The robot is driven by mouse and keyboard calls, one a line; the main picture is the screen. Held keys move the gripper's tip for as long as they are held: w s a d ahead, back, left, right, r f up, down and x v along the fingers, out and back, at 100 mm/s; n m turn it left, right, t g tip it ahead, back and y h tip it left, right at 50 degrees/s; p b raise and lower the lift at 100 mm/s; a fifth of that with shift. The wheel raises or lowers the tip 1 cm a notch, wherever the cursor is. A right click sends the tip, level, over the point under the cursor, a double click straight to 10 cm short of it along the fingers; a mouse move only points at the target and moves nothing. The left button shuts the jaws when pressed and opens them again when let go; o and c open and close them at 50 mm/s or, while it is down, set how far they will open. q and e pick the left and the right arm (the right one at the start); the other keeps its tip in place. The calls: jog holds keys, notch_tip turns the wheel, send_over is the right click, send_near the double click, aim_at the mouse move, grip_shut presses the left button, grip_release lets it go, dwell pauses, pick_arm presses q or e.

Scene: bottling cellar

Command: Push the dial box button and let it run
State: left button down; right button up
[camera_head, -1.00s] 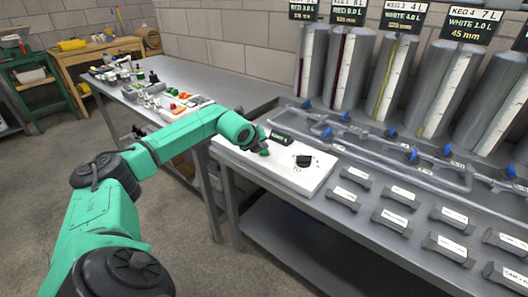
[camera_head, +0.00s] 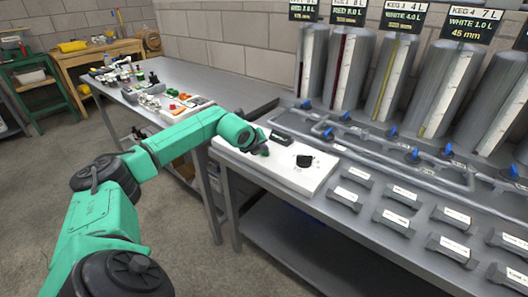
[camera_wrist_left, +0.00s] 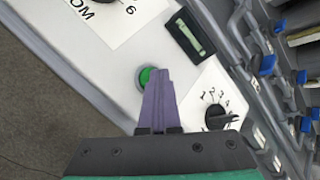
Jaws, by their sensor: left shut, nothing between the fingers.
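The dial box is a long white box (camera_head: 290,178) on the metal bench in the head view; its white top (camera_wrist_left: 115,75) fills much of the left wrist view. A round green button (camera_wrist_left: 145,76) shows in the left wrist view, partly covered by my fingertips. My left gripper (camera_head: 262,151) is shut and empty, its tips (camera_wrist_left: 157,72) at the button; whether they press it down I cannot tell. The button is hidden in the head view. A black dial knob (camera_head: 304,160) with numbers around it also shows in the wrist view (camera_wrist_left: 216,118).
A dark display block (camera_wrist_left: 190,36) sits on the box near the button. Grey pipes with blue valve handles (camera_head: 392,132) run behind it. Several labelled grey blocks (camera_head: 391,219) stand to the right. Tall kegs (camera_head: 402,78) line the back. A second bench (camera_head: 187,70) with small parts is at left.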

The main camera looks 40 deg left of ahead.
aim_at(263, 154)
pick_arm(q)
jog(key=shift+r+p, duration=0.4)
jog(key=shift+r, duration=0.5)
jog(key=shift+r+p, duration=1.45)
jog(key=shift+r, duration=1.1)
jog(key=shift+f, duration=0.1)
